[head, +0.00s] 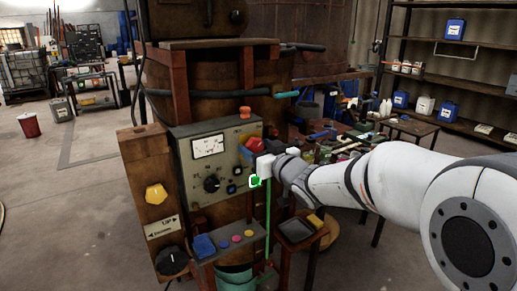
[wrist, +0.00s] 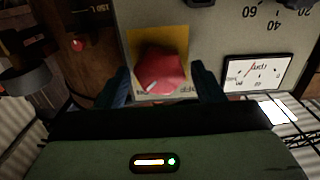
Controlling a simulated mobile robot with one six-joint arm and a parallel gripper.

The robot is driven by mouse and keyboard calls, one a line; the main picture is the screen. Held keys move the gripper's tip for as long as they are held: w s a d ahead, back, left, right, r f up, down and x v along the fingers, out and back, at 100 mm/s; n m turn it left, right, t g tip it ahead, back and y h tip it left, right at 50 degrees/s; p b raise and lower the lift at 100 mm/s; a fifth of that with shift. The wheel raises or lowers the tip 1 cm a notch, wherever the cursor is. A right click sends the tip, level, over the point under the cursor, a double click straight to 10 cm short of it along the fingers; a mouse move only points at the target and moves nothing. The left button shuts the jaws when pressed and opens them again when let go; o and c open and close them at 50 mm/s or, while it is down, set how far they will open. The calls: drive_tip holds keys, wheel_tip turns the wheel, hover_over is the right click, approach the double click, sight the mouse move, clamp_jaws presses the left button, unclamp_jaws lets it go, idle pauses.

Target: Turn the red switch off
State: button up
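The red switch (wrist: 160,68) is a faceted red knob with a pale mark on its lower left edge, on a yellow square plate (wrist: 175,36) on the grey panel. My gripper (wrist: 164,85) is open, with one dark finger on each side of the knob. A gap shows on both sides in the wrist view; whether the fingers reach down around it I cannot tell. In the head view my gripper (head: 263,167) is at the right side of the grey control panel (head: 184,147), and a red part, likely the switch (head: 255,144), shows just above it.
The panel carries a white meter (head: 208,146), which is upside down in the wrist view (wrist: 258,73), and a black dial (head: 211,184). A cluttered table (head: 350,140) stands behind my arm.

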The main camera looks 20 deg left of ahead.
drive_tip(key=c, duration=0.8)
drive_tip(key=shift+f+n+b, duration=0.1)
drive_tip(key=shift+n+b, duration=0.3)
drive_tip(key=shift+b, duration=0.2)
drive_tip(key=shift+f+n+b, duration=0.1)
drive_tip(key=shift+n+b, duration=0.9)
drive_tip(key=shift+b, duration=0.25)
drive_tip(key=n+b, duration=0.5)
drive_tip(key=shift+s, duration=0.1)
drive_tip(key=n+b, duration=0.3)
drive_tip(key=n, duration=0.2)
drive_tip(key=n+b, duration=0.3)
drive_tip(key=n, duration=0.1)
drive_tip(key=shift+a+n, duration=0.1)
drive_tip(key=shift+n, duration=0.6)
